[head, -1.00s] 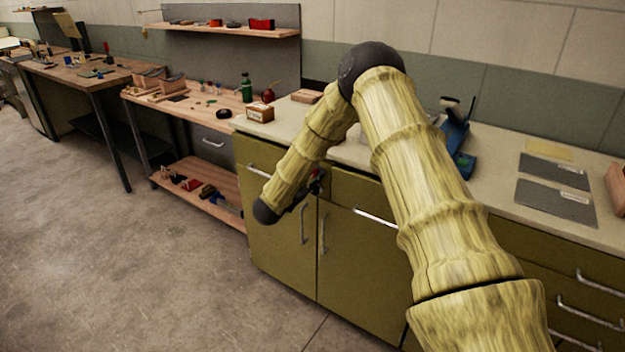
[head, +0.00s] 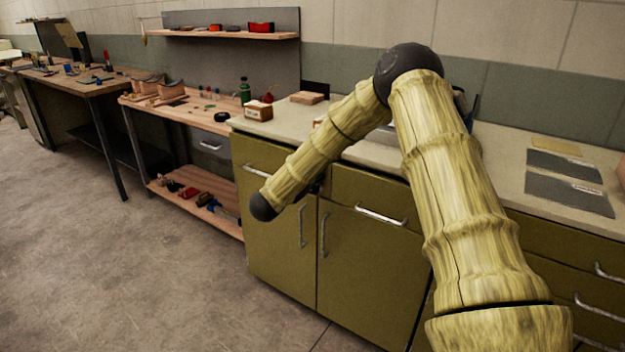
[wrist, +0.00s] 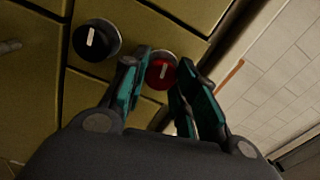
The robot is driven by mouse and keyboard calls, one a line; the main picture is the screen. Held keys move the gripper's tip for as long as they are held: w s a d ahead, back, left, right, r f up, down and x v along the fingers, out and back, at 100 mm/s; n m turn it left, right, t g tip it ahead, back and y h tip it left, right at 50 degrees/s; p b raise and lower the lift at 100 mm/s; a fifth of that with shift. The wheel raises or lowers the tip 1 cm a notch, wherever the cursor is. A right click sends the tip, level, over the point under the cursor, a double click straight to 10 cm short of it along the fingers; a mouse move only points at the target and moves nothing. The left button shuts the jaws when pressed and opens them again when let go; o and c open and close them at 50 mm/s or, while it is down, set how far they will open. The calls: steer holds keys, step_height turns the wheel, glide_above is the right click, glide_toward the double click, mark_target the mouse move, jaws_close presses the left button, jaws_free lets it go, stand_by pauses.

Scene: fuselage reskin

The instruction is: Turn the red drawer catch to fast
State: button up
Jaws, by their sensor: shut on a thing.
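In the wrist view the red drawer catch (wrist: 161,73), a round knob with a white mark, sits on the olive cabinet front between the fingers of my gripper (wrist: 164,66). The gripper is shut on the red catch, with one teal-edged finger on each side. The white mark runs nearly upright in the picture, tilted slightly. In the head view my forearm hides the catch and most of the gripper.
A black knob (wrist: 96,40) with a white mark sits close left of the red catch. The olive cabinet (head: 370,255) has bar handles that stick out. A pale counter (head: 520,195) runs above it. The floor (head: 130,270) in front is clear.

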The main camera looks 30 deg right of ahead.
steer(key=shift+s+f+m+b, duration=0.1)
steer(key=shift+f+m+b, duration=0.1)
steer(key=shift+m+b, duration=0.7)
steer(key=o, duration=1)
steer(key=shift+r, duration=0.1)
steer(key=v, duration=1.2)
